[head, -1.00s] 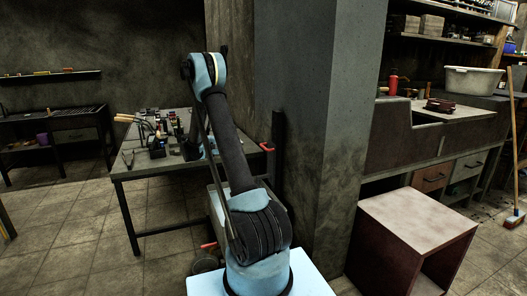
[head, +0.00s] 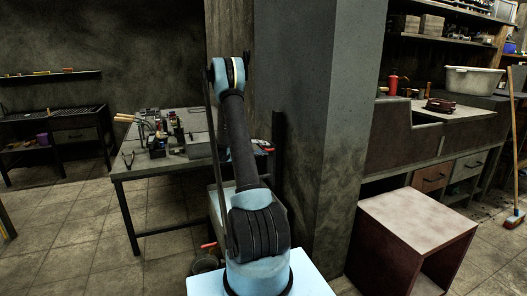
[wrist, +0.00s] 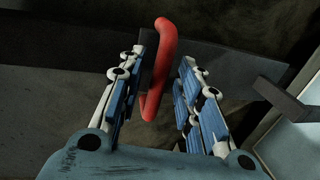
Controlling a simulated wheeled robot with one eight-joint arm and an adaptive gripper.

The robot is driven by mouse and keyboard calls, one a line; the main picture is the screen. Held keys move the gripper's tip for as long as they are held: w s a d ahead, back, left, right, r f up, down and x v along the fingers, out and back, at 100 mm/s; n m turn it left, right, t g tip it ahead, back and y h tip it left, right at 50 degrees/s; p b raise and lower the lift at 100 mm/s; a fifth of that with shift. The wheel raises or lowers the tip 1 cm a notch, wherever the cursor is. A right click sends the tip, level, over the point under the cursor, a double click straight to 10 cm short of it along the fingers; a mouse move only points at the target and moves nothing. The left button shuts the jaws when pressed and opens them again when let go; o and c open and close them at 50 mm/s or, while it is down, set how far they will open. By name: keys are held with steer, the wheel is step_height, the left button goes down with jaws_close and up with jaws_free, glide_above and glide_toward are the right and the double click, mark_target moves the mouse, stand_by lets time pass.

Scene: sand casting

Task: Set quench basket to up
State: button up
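In the wrist view my gripper (wrist: 167,52) is open, with a finger on each side of a red curved handle (wrist: 165,50). The handle lies nearer the left finger; I cannot tell whether they touch. A dark bar is beside the handle. A bit of red (head: 266,148) shows right of my arm, by a dark post (head: 278,140). A round dark vessel (head: 205,264) with a red part (head: 209,245) stands low beside my base. I cannot tell which part is the quench basket.
A metal table (head: 160,172) with tools stands behind my arm. A large grey pillar (head: 325,130) is close on the right. A reddish box (head: 415,230) sits before a workbench (head: 450,145). The floor at left is open.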

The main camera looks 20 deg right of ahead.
steer(key=shift+d+f, duration=0.1)
steer(key=shift+d, duration=0.2)
jaws_close()
step_height(320, 180, up, 16)
steer(key=shift+w+f, duration=0.15)
steer(key=shift+f, duration=0.1)
stand_by(0.4)
jaws_free()
steer(key=shift+a+r, duration=0.1)
steer(key=shift+r, duration=0.05)
